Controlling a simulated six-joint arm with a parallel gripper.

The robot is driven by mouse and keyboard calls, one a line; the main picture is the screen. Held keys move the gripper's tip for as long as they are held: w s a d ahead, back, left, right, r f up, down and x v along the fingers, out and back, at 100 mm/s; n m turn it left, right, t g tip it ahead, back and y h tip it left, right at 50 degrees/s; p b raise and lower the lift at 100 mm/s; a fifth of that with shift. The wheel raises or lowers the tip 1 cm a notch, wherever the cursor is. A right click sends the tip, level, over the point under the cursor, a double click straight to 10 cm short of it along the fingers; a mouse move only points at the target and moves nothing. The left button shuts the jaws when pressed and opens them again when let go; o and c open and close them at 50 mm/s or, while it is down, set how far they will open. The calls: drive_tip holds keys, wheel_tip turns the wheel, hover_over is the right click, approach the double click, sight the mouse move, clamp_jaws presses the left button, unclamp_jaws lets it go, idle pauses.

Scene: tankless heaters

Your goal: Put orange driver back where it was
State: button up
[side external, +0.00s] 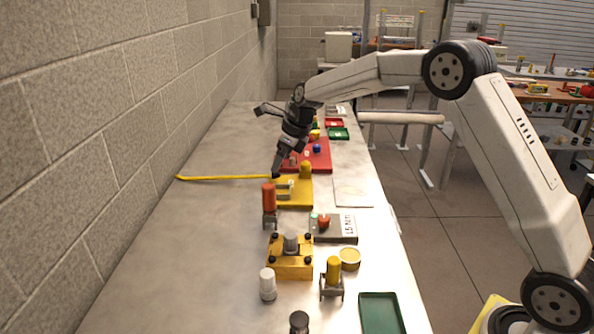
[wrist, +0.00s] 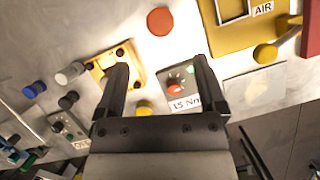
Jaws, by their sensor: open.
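The orange driver (side external: 269,196) stands upright in a small grey holder (side external: 270,221) on the left side of the bench in the side external view. In the wrist view its round orange top (wrist: 160,21) shows above and between my fingers. My gripper (side external: 269,141) is open and empty, raised above the bench and farther back than the driver. Its two spread fingers also show in the wrist view (wrist: 161,78), with nothing between their tips but the bench and fixtures far below. The driver is apart from my gripper.
A yellow block (side external: 290,268), a 1.5 Nm box (side external: 341,229) with a red knob, a white-capped driver (side external: 267,283) and a yellow driver (side external: 333,269) stand nearby. A yellow AIR plate (side external: 294,201) and a red tray (side external: 318,150) lie behind.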

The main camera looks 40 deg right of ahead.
drive_tip(key=s+a+f+n, duration=0.1)
drive_tip(key=s+f+n, duration=0.1)
drive_tip(key=s+n, duration=0.8)
drive_tip(key=s+a+f+n+g+h, duration=0.1)
drive_tip(key=s+f+n, duration=0.2)
drive_tip(key=s+n, duration=0.7)
drive_tip(key=s+a+f+n+h, duration=0.1)
drive_tip(key=s+f+n, duration=0.1)
drive_tip(key=s+n, duration=0.8)
drive_tip(key=shift+s+a+f, duration=0.2)
drive_tip(key=shift+s+f, duration=0.05)
drive_tip(key=shift+s, duration=0.6)
